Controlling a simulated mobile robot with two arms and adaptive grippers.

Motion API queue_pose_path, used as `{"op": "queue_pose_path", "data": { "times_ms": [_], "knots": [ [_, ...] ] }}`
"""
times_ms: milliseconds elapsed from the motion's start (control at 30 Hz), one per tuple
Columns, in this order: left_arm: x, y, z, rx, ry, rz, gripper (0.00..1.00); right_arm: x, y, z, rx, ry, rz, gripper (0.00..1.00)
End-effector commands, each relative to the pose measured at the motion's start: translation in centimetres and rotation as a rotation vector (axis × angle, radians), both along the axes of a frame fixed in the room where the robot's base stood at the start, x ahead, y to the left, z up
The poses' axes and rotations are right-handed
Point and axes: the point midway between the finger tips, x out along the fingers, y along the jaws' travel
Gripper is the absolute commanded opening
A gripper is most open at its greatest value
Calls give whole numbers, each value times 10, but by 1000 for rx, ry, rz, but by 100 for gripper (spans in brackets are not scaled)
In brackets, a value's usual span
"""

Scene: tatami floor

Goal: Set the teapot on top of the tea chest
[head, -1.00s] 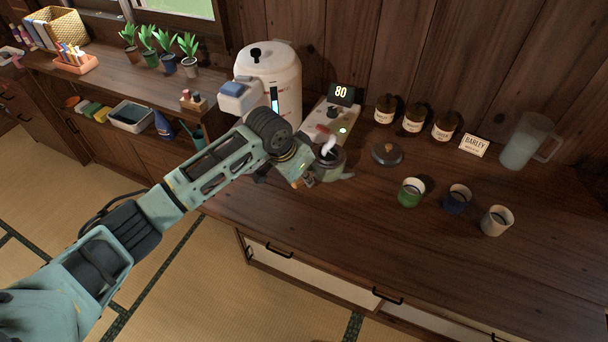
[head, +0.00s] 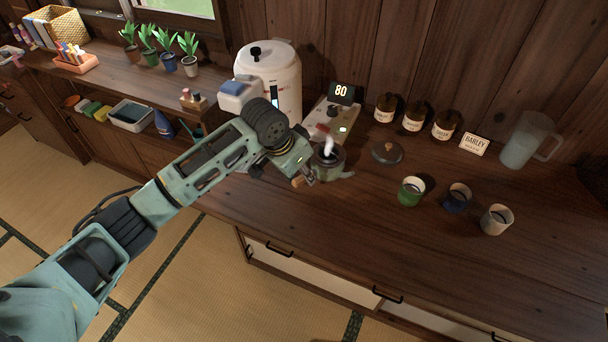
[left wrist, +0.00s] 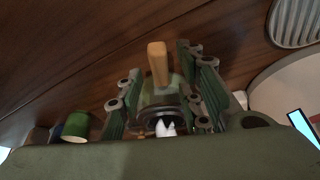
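The grey-green teapot (head: 329,166) stands upright and lidless on the dark wood counter (head: 420,245). Its spout points right, and something white shows at its opening. Its wooden side handle (head: 299,181) points toward the front left. My left gripper (head: 307,174) is at the teapot's left side, partly hidden by its own wrist. In the left wrist view, its fingers (left wrist: 160,90) are apart, with the wooden handle (left wrist: 158,63) between them and gaps on both sides. My right gripper is in neither view. No separate tea chest can be made out.
A dark lid (head: 387,152) lies right of the teapot. A white water boiler (head: 280,80) and a device reading 80 (head: 341,93) stand behind. The counter's front is clear.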

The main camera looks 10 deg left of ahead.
Motion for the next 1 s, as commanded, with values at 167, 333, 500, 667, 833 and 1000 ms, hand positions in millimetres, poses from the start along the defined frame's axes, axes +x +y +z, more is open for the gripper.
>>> {"op": "queue_pose_path", "data": {
  "times_ms": [167, 333, 500, 667, 833, 1000],
  "knots": [
    [-11, 11, 38, 1, -6, 0, 34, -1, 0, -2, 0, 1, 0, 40],
    [-21, 19, 68, 1, -4, -1, 34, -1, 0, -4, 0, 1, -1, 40],
    [-26, 24, 86, 0, 0, 1, 34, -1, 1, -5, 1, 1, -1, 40],
    [-28, 25, 91, 1, 0, 0, 34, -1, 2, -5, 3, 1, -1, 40],
    [-28, 25, 91, 1, 0, 0, 34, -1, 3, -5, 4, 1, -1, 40],
    [-28, 25, 91, 1, 0, 1, 34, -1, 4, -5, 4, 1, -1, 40]
  ]
}}
